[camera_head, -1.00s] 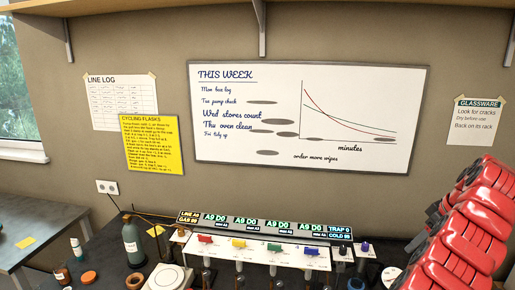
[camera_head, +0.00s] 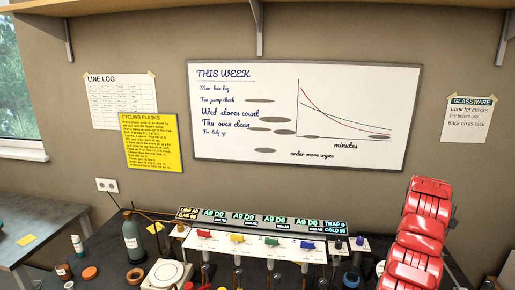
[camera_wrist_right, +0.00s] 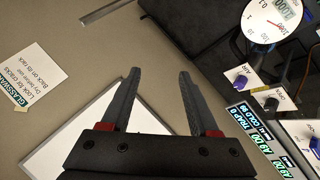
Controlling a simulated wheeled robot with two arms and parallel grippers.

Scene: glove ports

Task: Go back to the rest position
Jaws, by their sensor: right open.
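My right arm, red and segmented, shows at the right of the head view; its gripper is out of that view or hidden. In the right wrist view my right gripper (camera_wrist_right: 158,100) is open, with two dark fingers apart and nothing between them. It is turned toward the wall, with the whiteboard behind it. My left gripper is not in either view.
A bench carries a manifold panel (camera_head: 258,246) with coloured valves, a lit display strip (camera_head: 262,224), a green bottle (camera_head: 131,238) and a white hotplate (camera_head: 168,275). A round gauge (camera_wrist_right: 272,20) shows in the wrist view. A whiteboard (camera_head: 380,100) and shelf (camera_head: 180,8) are on the wall.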

